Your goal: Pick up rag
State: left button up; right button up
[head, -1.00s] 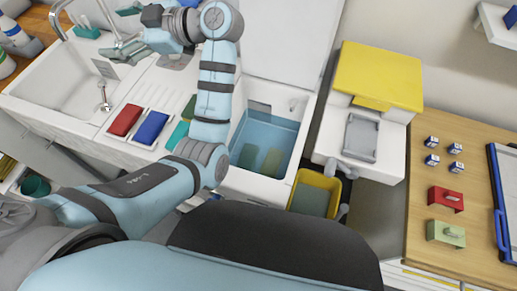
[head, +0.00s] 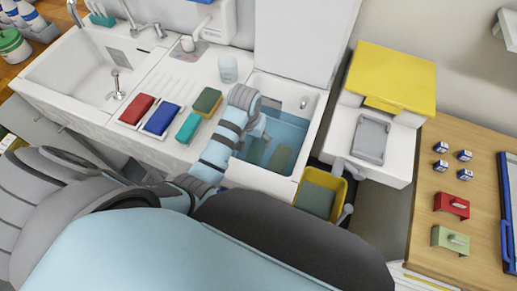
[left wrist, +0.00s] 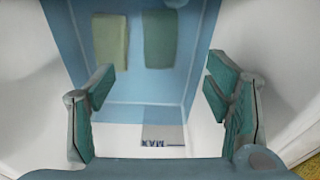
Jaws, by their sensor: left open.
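Two flat green rags lie side by side in the blue water-filled basin (head: 310,125). In the left wrist view they are the left, paler rag (left wrist: 110,38) and the right, darker rag (left wrist: 158,38); the head view shows the right one (head: 281,158) more clearly. My left gripper (left wrist: 160,80) is open and empty, pointing into the basin, with the rags beyond its fingertips and not touched. In the head view its fingers are largely hidden by my own wrist.
Red (head: 136,108), blue (head: 161,119), teal (head: 188,127) and green (head: 207,101) pads lie left of the basin. A white sink (head: 75,95) is further left. A yellow bin (head: 337,196) stands at the right front. A MAX label (left wrist: 162,142) marks the basin wall.

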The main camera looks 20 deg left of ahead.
aim_at(255, 151)
pick_arm(q)
jog(key=w+f+b, duration=0.1)
jog(key=f, duration=0.3)
jog(key=w+f+b, duration=0.1)
jog(key=f+b, duration=0.1)
jog(key=f, duration=0.3)
jog(key=w+f+b, duration=0.1)
jog(key=f+b, duration=0.1)
jog(key=f, duration=0.2)
jog(key=shift+w+a+f, duration=0.1)
jog(key=shift+a+f, duration=0.15)
jog(key=shift+r, duration=0.1)
jog(key=shift+c, duration=0.2)
jog(key=c, duration=1.2)
jog(key=shift+r, duration=0.15)
